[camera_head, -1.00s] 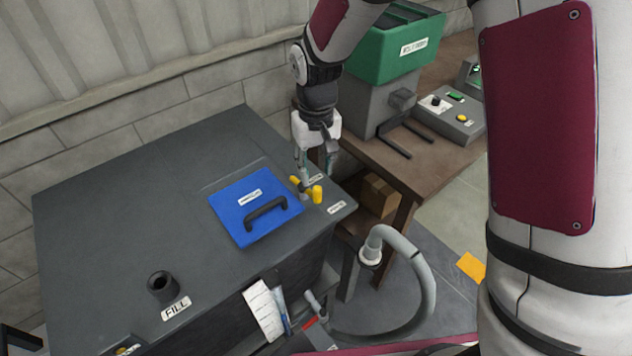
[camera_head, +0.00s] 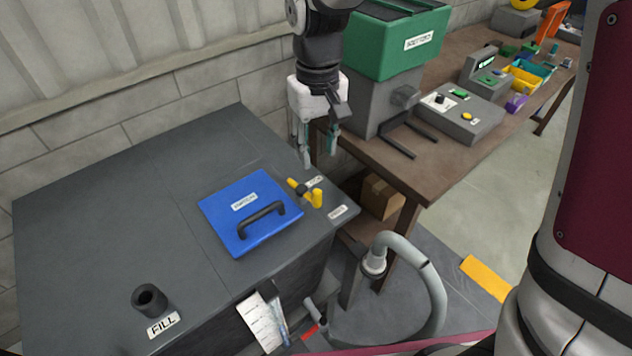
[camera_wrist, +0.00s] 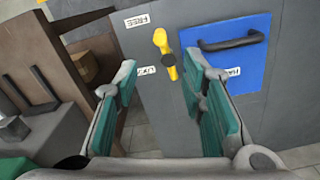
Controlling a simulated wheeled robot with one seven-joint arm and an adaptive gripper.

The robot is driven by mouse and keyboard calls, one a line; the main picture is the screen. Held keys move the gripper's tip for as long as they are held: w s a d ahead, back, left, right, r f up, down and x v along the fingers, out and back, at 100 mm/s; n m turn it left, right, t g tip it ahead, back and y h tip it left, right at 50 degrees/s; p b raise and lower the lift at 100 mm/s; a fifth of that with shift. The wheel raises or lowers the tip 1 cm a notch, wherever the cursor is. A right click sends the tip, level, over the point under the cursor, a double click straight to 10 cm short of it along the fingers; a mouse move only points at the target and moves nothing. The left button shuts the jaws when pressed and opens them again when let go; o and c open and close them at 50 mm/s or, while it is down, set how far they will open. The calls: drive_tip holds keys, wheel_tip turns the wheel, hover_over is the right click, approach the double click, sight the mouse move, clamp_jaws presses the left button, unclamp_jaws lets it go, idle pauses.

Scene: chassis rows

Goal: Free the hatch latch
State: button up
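The yellow hatch latch (camera_head: 316,199) sits on the grey cabinet top, beside the right edge of the blue hatch (camera_head: 222,205). In the wrist view the latch (camera_wrist: 160,40) has its thick yellow end toward the FREE label (camera_wrist: 137,22). Its dark pivot and thinner end are nearer the level of the other label (camera_wrist: 143,71), which reads upside down, apparently LOCK. The hatch lies flat and closed, with a black handle (camera_head: 262,219). My gripper (camera_head: 319,157) is open and empty, above and behind the latch, apart from it. Its teal-padded fingers also show in the wrist view (camera_wrist: 160,72).
A black fill pipe (camera_head: 149,299) stands on the cabinet's front left. A wooden bench (camera_head: 440,158) at the right holds a green-topped machine (camera_head: 397,50) and a control box (camera_head: 462,118). A grey hose (camera_head: 435,290) loops beside the cabinet. The wall is close behind.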

sight(318, 192)
wheel_tip(318, 192, down, 13)
drive_tip(key=shift+s+f+p, duration=0.15)
drive_tip(key=shift+f+p, duration=0.05)
drive_tip(key=shift+p, duration=0.5)
clamp_jaws()
